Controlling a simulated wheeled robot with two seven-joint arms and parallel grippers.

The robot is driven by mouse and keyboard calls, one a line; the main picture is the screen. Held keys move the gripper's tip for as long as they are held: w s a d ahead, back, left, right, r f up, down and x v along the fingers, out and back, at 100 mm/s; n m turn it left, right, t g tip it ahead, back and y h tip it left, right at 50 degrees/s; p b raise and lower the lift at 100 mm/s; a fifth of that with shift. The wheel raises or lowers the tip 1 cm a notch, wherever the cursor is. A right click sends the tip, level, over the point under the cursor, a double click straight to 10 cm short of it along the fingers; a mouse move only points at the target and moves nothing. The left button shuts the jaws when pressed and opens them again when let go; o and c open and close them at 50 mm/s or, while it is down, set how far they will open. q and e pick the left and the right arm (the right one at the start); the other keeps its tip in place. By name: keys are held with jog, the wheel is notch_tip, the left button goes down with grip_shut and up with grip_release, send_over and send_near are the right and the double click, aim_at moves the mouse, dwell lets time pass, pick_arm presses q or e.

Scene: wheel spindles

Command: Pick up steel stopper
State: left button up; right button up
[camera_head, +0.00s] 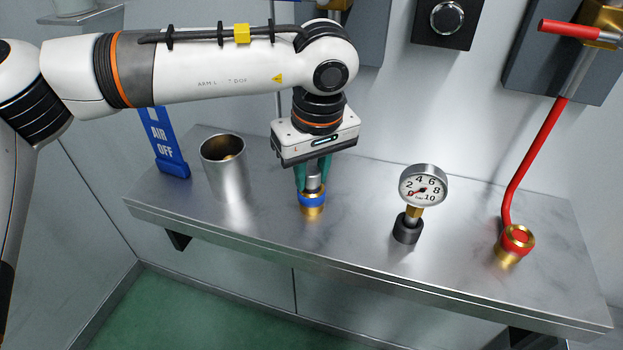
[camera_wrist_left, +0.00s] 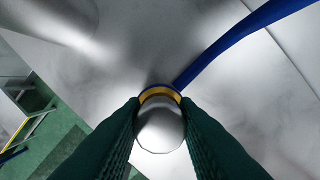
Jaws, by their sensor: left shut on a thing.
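The steel stopper (camera_head: 314,183) is a small grey metal piece standing upright at the top of a brass fitting with a blue ring (camera_head: 312,202) on the steel shelf. My left gripper (camera_head: 313,180) points down over it, its green fingers shut on the stopper from both sides. In the left wrist view the stopper's round top (camera_wrist_left: 160,126) sits between the two green fingers (camera_wrist_left: 160,130), with a brass and blue rim just behind it. Whether the stopper is seated in the fitting or just above it, I cannot tell. My right gripper is not in view.
A steel cup (camera_head: 225,170) stands left of the fitting, with something brass inside. A blue AIR OFF tag (camera_head: 163,143) is farther left. A pressure gauge (camera_head: 423,186) and a red hose with a red-ringed brass fitting (camera_head: 517,241) are to the right on the shelf (camera_head: 360,240).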

aim_at(311, 171)
pick_arm(q)
jog(key=shift+r, duration=0.1)
notch_tip(311, 171, up, 10)
jog(key=shift+f+b, duration=0.1)
jog(key=shift+b, duration=0.4)
